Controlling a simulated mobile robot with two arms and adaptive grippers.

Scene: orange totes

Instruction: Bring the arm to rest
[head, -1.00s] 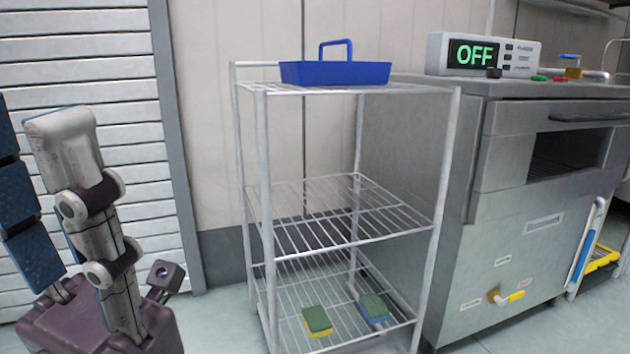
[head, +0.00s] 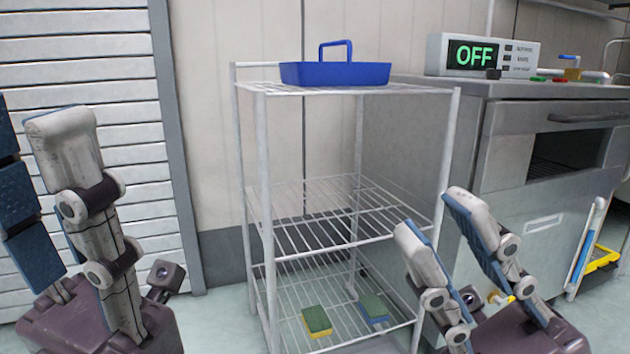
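My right gripper (head: 432,208) shows at the lower right in the head view, in front of the rack's right side and the steel machine. Its two fingers are spread apart with nothing between them. My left gripper (head: 35,130) is at the left edge, in front of the slatted shutter. Its fingers are spread and the gap between them is empty. The far left finger is partly cut off by the frame edge.
A wire rack (head: 262,190) stands in the middle. A blue caddy (head: 335,73) sits on its top, and two sponges (head: 317,321) (head: 373,308) lie on the bottom shelf. The steel machine (head: 480,150) stands right, with a panel reading OFF (head: 482,55) on top.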

